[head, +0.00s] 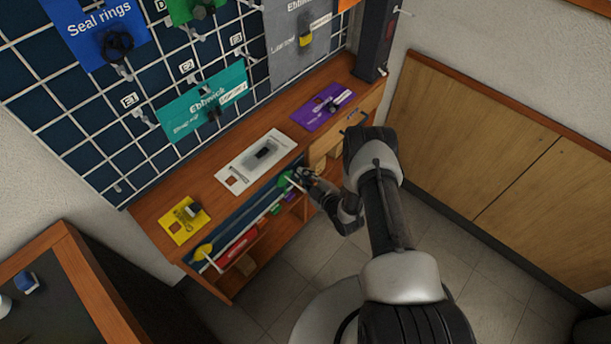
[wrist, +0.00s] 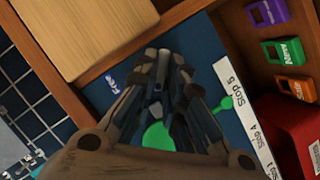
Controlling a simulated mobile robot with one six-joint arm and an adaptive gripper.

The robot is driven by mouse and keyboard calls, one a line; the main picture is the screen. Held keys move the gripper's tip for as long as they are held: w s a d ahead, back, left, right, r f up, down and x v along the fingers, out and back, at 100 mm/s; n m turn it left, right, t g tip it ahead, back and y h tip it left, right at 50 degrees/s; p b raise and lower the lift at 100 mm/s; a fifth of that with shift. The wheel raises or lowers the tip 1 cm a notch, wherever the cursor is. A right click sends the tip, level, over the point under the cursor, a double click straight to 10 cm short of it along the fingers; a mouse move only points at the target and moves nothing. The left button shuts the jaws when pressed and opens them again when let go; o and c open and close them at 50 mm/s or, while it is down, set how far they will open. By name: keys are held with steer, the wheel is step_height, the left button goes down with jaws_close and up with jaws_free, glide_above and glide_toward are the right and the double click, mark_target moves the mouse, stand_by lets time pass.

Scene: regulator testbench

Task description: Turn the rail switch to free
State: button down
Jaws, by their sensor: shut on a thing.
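The rail switch (wrist: 158,135) shows as a green round part on a blue panel, mostly covered by my gripper in the wrist view. My gripper (wrist: 165,62) is over it with its fingers drawn together; the part they grip is hidden between them. A "Free" label (wrist: 112,83) is on the panel left of the fingers. In the head view my gripper (head: 304,174) is at the right end of the blue rail panel (head: 240,222), by the green part (head: 285,180).
Purple (wrist: 268,12), green (wrist: 283,52) and orange (wrist: 296,88) pieces sit in a side compartment near a red box (wrist: 300,140). A yellow card (head: 184,225), white card (head: 245,172) and purple card (head: 318,110) lie on the bench.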

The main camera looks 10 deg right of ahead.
steer(key=shift+m, duration=0.3)
steer(key=m+g+y, duration=0.1)
steer(key=m+y, duration=0.1)
steer(key=m, duration=0.2)
steer(key=d+m+g+y, duration=0.1)
steer(key=m+g+y, duration=0.1)
steer(key=m, duration=0.1)
steer(key=w+m+g+y, duration=0.1)
steer(key=m+y, duration=0.1)
steer(key=m, duration=0.2)
steer(key=shift+d+m+g+y, duration=0.2)
steer(key=shift+m+g+y, duration=0.1)
steer(key=shift+g, duration=0.1)
stand_by(0.4)
stand_by(0.6)
steer(key=c, duration=1.7)
jaws_free()
steer(key=shift+o, duration=0.2)
steer(key=v, duration=1.2)
